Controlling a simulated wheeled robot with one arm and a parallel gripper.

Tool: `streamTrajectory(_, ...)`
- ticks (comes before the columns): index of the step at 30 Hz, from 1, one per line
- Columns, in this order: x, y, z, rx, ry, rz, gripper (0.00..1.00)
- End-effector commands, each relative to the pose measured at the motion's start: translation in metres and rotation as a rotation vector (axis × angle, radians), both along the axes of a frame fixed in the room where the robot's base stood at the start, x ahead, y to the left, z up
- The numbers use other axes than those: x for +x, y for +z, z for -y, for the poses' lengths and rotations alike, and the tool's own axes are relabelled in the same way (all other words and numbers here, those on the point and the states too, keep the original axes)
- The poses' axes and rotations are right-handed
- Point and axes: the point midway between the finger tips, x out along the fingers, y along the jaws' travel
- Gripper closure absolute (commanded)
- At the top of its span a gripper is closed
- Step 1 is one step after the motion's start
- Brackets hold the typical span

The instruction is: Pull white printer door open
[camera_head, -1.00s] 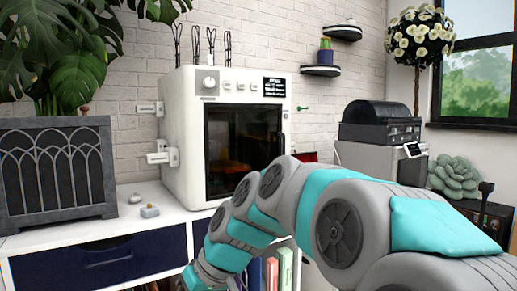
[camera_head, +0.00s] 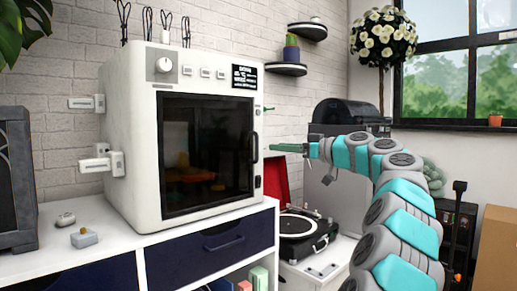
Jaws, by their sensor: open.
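The white printer (camera_head: 135,130) stands on the white cabinet. Its front door (camera_head: 205,155) is dark glass in a black frame and looks closed. A black vertical handle (camera_head: 255,147) sits at the door's right edge. My gripper (camera_head: 281,147) is just right of the handle at about its height, with its green fingers pointing left toward it. A small gap shows between them in the picture; depth is hard to tell. The gripper is open and holds nothing visible. Orange and dark shapes show dimly behind the glass.
A navy drawer (camera_head: 222,243) is below the printer. A turntable (camera_head: 300,225) and a red panel (camera_head: 276,180) are to the right, below my arm. Small parts (camera_head: 83,238) lie on the cabinet left of the printer. A dark planter (camera_head: 15,180) stands far left.

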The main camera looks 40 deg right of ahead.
Motion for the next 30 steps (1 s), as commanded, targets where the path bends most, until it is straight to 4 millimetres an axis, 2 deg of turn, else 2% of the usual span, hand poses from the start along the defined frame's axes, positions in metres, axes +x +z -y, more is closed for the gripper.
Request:
streamTrajectory(15, 0.065, -0.001, -0.019, 0.001, 0.002, -0.003, 0.54)
streamTrajectory(20, 0.073, 0.0, -0.021, 0.0, 0.002, -0.002, 0.54)
streamTrajectory(27, 0.074, -0.001, -0.022, 0.001, 0.002, -0.002, 0.54)
streamTrajectory(30, 0.074, -0.001, -0.022, 0.001, 0.002, -0.002, 0.64)
